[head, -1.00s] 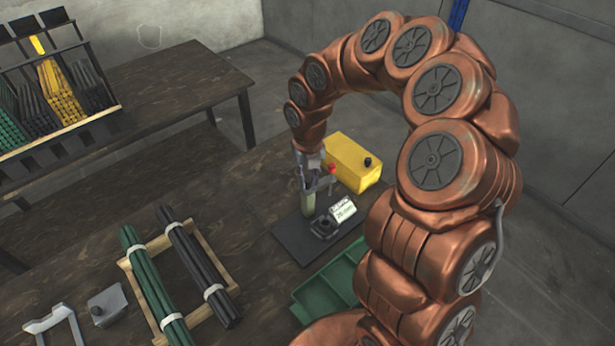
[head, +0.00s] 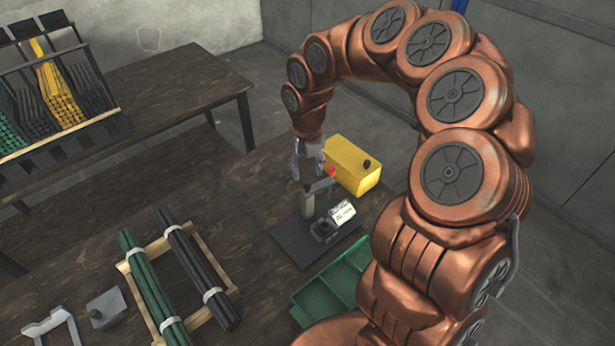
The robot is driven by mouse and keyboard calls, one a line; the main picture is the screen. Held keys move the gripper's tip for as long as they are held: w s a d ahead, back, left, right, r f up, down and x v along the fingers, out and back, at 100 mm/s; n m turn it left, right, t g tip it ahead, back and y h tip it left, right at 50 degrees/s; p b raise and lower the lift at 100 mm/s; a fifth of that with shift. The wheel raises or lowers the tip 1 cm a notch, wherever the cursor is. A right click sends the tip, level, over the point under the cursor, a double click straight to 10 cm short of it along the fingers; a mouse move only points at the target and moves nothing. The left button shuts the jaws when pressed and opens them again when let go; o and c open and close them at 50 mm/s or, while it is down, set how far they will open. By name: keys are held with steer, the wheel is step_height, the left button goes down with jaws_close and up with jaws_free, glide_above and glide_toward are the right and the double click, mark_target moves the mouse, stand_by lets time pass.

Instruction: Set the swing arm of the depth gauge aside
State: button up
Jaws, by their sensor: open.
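The depth gauge stands on a dark base plate (head: 290,243). It has a pale upright post (head: 308,207), a small black block (head: 323,230) and a white label plate (head: 342,212). A grey arm with a red knob (head: 330,171) reaches from the post's top toward the right; I take this to be the swing arm. My gripper (head: 303,181) points down at the top of the post, beside the arm and left of the red knob. It is open. Its fingers partly cover the post top and the arm, and I cannot tell whether they touch.
A green tray (head: 333,282) lies in front. A wooden rack (head: 232,290) with green rods (head: 150,285) and dark rods (head: 200,270) is at the left. The table between rack and gauge is clear.

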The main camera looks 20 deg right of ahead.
step_height(320, 180, up, 8)
steer(key=shift+f, duration=0.25)
stand_by(0.5)
steer(key=s+a+r+m, duration=0.1)
steer(key=s+r+m, duration=0.1)
steer(key=s+m, duration=0.7)
steer(key=s+a+r+m, duration=0.1)
steer(key=s+r+m, duration=0.1)
steer(key=s+m, duration=0.6)
steer(key=s+d+f+m+g, duration=0.1)
steer(key=s+d+f+m, duration=0.1)
steer(key=s+m, duration=1.3)
steer(key=shift+s+f+m+g, duration=0.35)
steer(key=shift+f+m, duration=0.3)
steer(key=shift+m, duration=1.15)
